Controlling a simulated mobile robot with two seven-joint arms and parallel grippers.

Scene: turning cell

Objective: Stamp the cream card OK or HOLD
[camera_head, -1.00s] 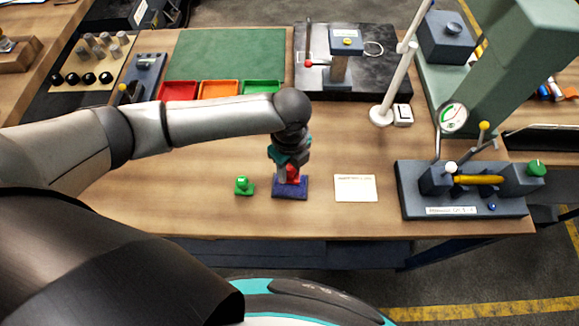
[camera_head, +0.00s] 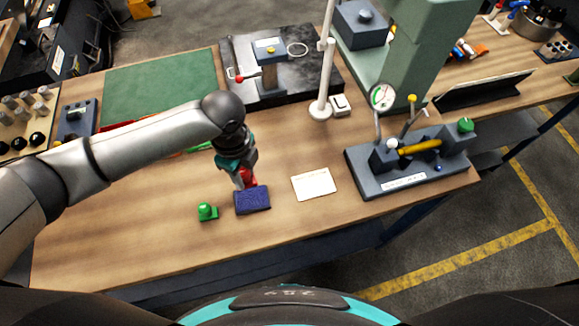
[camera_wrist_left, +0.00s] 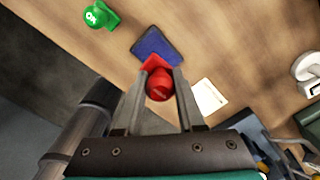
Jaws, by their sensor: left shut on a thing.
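My left gripper (camera_head: 243,178) is shut on a red stamp (camera_head: 250,178), which also shows between the fingers in the left wrist view (camera_wrist_left: 159,86). The dark blue ink pad (camera_head: 252,201) lies on the bench just in front of the stamp in the head view. The stamp overlaps the pad's edge in the picture; I cannot tell whether they touch. A green stamp (camera_head: 207,211) stands left of the pad, with an OK label in the wrist view (camera_wrist_left: 98,15). The cream card (camera_head: 314,184) lies flat right of the pad. My right gripper is out of view.
A dial-gauge fixture (camera_head: 405,165) stands right of the card. A white lamp post (camera_head: 322,90) and a black plate (camera_head: 310,85) are behind. A green mat (camera_head: 160,85) is back left. Bare wood surrounds the card and pad.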

